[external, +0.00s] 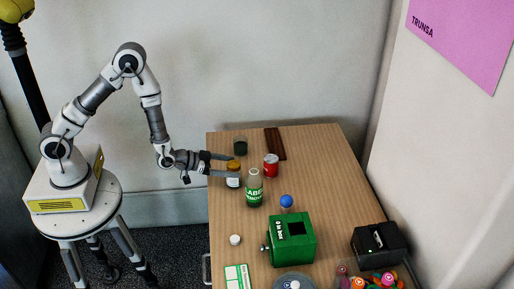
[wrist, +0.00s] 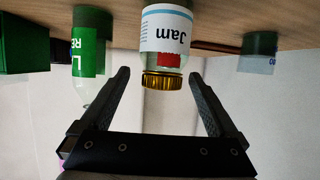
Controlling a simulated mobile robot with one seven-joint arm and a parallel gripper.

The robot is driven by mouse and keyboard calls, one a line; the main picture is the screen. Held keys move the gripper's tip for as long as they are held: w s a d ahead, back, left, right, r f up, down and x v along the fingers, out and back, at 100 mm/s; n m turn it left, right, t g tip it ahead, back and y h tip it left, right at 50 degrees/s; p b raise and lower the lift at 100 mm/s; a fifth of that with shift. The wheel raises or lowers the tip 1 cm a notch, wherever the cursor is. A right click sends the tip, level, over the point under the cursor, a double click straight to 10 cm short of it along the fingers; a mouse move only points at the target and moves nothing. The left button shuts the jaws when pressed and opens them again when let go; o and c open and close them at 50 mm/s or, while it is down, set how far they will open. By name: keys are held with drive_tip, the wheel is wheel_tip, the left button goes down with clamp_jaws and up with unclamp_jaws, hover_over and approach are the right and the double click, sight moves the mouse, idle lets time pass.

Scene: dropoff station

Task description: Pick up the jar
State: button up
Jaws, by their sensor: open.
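The jar (external: 233,182) stands upright near the left edge of the wooden table (external: 320,180). It has a gold lid and a white label. In the wrist view the picture is upside down, and the jar (wrist: 166,32) shows its "Jam" label. My gripper (external: 235,168) is open at the jar, with one finger on each side in the external view. In the wrist view the lid lies between the fingertips of my gripper (wrist: 160,76), with a gap on both sides. I cannot tell how deep the jar sits between the fingers.
A green-labelled bottle (external: 254,190) stands close to the jar. A red can (external: 271,166) and a dark green cup (external: 240,146) are nearby. A green box (external: 291,242), a blue ball (external: 287,201) and a black box (external: 379,244) are nearer the front. The table's far right is clear.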

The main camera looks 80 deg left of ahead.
drive_tip(key=shift+x, duration=2.25)
drive_tip(key=shift+a+r, duration=0.1)
drive_tip(key=shift+r, duration=0.15)
clamp_jaws()
